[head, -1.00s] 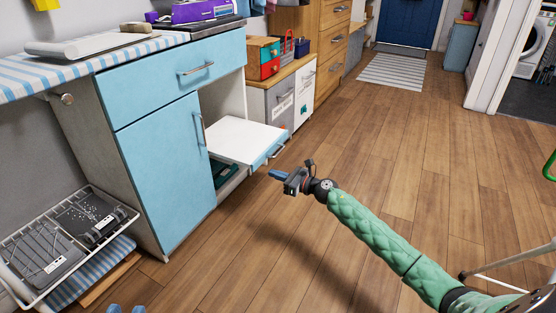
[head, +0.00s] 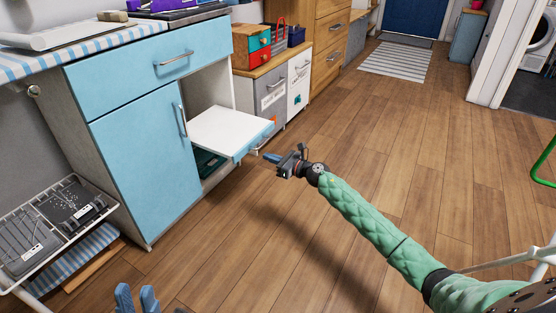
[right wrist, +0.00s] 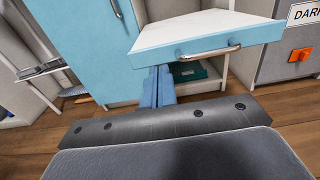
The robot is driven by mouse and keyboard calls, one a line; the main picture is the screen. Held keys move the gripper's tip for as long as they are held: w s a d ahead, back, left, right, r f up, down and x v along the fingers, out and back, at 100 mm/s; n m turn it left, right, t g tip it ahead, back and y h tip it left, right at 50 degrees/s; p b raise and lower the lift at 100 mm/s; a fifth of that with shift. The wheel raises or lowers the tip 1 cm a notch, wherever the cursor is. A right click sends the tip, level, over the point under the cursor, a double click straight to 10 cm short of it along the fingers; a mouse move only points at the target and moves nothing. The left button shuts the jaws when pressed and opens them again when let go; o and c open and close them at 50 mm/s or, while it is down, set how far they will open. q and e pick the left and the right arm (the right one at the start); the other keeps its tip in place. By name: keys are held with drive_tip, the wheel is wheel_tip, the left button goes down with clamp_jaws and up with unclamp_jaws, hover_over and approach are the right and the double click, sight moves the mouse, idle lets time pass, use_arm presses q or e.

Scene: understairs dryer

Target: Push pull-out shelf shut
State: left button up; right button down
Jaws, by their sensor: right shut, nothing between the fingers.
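The pull-out shelf (head: 228,130) is a white board with a blue front and a metal handle, sticking out of the blue cabinet. It also shows in the right wrist view (right wrist: 200,33), its blue front facing me. My right gripper (head: 270,157) is shut and empty, close in front of the shelf's front; in the right wrist view its blue fingers (right wrist: 158,84) are together just below the front's left part. I cannot tell whether they touch. My left gripper (head: 138,299) shows at the bottom left edge, its two blue fingertips apart, far from the shelf.
The blue cabinet (head: 145,150) has a closed door and drawer beside the shelf. A dark green item (head: 208,162) lies in the opening under the shelf. A wire rack (head: 60,215) stands at left.

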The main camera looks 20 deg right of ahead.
sight(244, 148)
drive_tip(key=x, duration=0.8)
drive_tip(key=shift+w+a, duration=0.2)
drive_tip(key=shift+w, duration=0.05)
drive_tip(key=shift+a, duration=0.1)
